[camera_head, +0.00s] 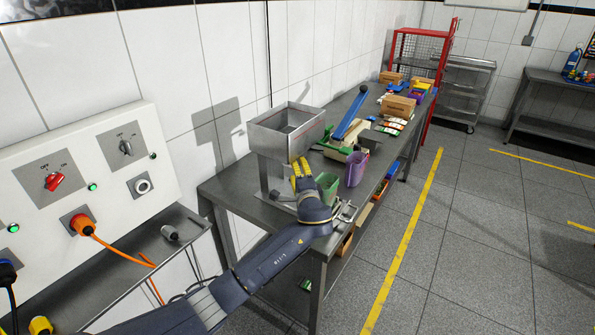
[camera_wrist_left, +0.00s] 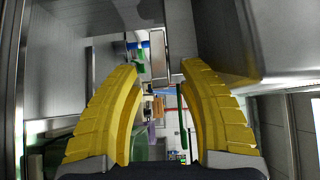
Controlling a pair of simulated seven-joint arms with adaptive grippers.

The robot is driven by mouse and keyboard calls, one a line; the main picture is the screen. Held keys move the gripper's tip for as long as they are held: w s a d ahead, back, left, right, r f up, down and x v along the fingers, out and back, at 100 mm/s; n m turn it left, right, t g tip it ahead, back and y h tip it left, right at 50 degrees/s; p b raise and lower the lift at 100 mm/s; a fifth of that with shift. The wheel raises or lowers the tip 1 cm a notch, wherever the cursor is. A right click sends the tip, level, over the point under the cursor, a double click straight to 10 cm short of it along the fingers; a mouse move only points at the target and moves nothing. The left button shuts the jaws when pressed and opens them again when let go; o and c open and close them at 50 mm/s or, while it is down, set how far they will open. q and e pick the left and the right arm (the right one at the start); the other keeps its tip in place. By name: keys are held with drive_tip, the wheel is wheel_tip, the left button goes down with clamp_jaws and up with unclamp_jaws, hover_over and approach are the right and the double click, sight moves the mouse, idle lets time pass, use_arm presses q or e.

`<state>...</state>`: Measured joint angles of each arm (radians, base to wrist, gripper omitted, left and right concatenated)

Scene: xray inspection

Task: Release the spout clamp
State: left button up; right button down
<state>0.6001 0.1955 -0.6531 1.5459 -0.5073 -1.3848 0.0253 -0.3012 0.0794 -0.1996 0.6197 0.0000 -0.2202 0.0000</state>
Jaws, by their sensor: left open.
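A metal hopper (camera_head: 287,142) stands on the near end of the steel table. My left gripper (camera_head: 299,165) is at the hopper's lower front edge, with its yellow fingers pointing away from me. In the left wrist view the gripper (camera_wrist_left: 158,72) is open, with fingers well apart. A pale rectangular metal piece (camera_wrist_left: 158,55) shows between and just beyond the fingertips; I cannot tell whether it is the spout clamp. Some silver metal hardware (camera_head: 346,211) lies at the table's front edge beside my wrist. The spout is not clearly visible. My right gripper is not in view.
A green bin (camera_head: 327,187) and a purple bin (camera_head: 356,168) stand right of my gripper. Behind them are a blue-topped lever (camera_head: 351,112) and cardboard boxes (camera_head: 398,106). A control panel (camera_head: 90,185) is at left. The floor at right is clear.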

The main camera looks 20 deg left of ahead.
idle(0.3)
use_arm(q)
clamp_jaws()
drive_tip(key=shift+s+a+m+h, duration=0.1)
drive_tip(key=shift+s+m+h, duration=0.05)
drive_tip(key=shift+m+h, duration=0.2)
drive_tip(key=s+a+m+g+h, duration=0.1)
drive_tip(key=a+m+g+h, duration=0.1)
drive_tip(key=m+h, duration=0.5)
drive_tip(key=s+a+m+g+h, duration=0.1)
drive_tip(key=a+m+h, duration=0.4)
drive_tip(key=h, duration=0.8)
drive_tip(key=shift+s+m+g+h, duration=0.35)
drive_tip(key=shift+m+g, duration=0.05)
drive_tip(key=shift+m, duration=0.65)
drive_tip(key=shift+a, duration=0.2)
